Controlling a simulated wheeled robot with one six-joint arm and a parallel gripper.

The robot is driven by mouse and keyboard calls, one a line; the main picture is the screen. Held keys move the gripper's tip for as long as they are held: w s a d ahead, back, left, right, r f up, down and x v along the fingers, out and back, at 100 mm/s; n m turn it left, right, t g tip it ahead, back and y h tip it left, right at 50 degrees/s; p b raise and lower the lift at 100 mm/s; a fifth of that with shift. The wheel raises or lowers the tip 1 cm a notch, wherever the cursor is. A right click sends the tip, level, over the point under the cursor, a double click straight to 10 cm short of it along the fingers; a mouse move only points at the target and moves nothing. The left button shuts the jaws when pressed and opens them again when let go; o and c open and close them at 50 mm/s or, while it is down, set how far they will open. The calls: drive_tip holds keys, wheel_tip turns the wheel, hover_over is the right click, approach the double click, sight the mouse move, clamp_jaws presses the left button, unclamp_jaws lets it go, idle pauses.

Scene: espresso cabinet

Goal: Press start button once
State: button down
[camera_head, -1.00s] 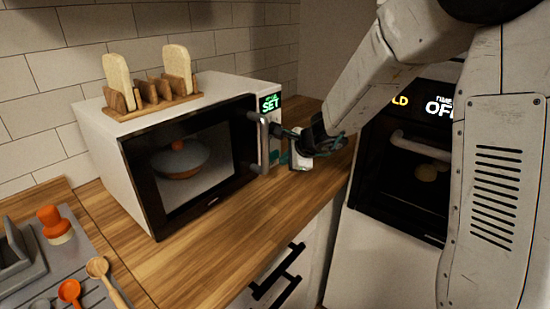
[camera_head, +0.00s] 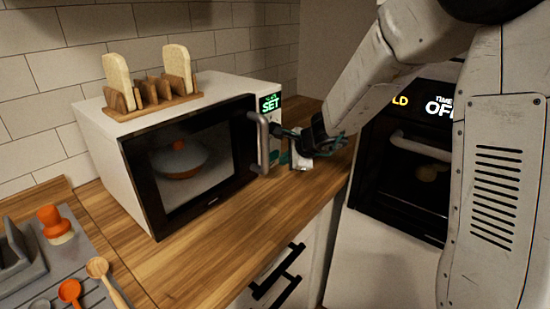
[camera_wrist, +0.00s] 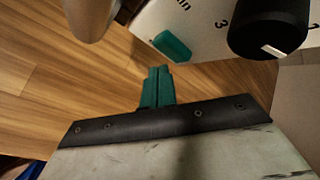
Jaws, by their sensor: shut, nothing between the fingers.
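The white microwave (camera_head: 105,150) stands on the wooden counter with its black door shut. Its control panel is at the right, with a green lit "SET" display (camera_head: 270,103). In the wrist view a teal button (camera_wrist: 173,46) sits on the white panel beside a black knob (camera_wrist: 268,30). No label shows on the button. My gripper (camera_wrist: 157,85) is shut and empty, its teal fingertips just short of the button in the picture; I cannot tell whether they touch. In the head view my gripper (camera_head: 285,158) is in front of the lower panel, right of the door handle, and hides part of it.
The metal door handle (camera_head: 263,143) stands out close to my gripper's left. A toast rack (camera_head: 152,98) with bread is on top of the microwave. An oven (camera_head: 420,165) is at the right. The wooden counter (camera_head: 240,225) in front is clear.

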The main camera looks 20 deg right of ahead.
idle(0.6)
drive_tip(key=shift+w+a, duration=0.25)
drive_tip(key=shift+w, duration=0.1)
drive_tip(key=shift+w+a, duration=0.25)
drive_tip(key=shift+w, duration=0.05)
idle(0.6)
drive_tip(key=shift+w+a+r, duration=0.25)
drive_tip(key=shift+w+r, duration=0.15)
drive_tip(key=shift+w, duration=0.05)
idle(1.1)
drive_tip(key=shift+s, duration=0.1)
drive_tip(key=shift+s+f, duration=0.2)
drive_tip(key=shift+s, duration=0.1)
drive_tip(key=shift+s+d, duration=0.15)
drive_tip(key=shift+s+d+f, duration=0.1)
drive_tip(key=shift+s+d, duration=0.75)
drive_tip(key=shift+s, duration=0.2)
drive_tip(key=shift+s+d+f, duration=0.1)
drive_tip(key=shift+s+d, duration=0.7)
drive_tip(key=shift+s, duration=0.25)
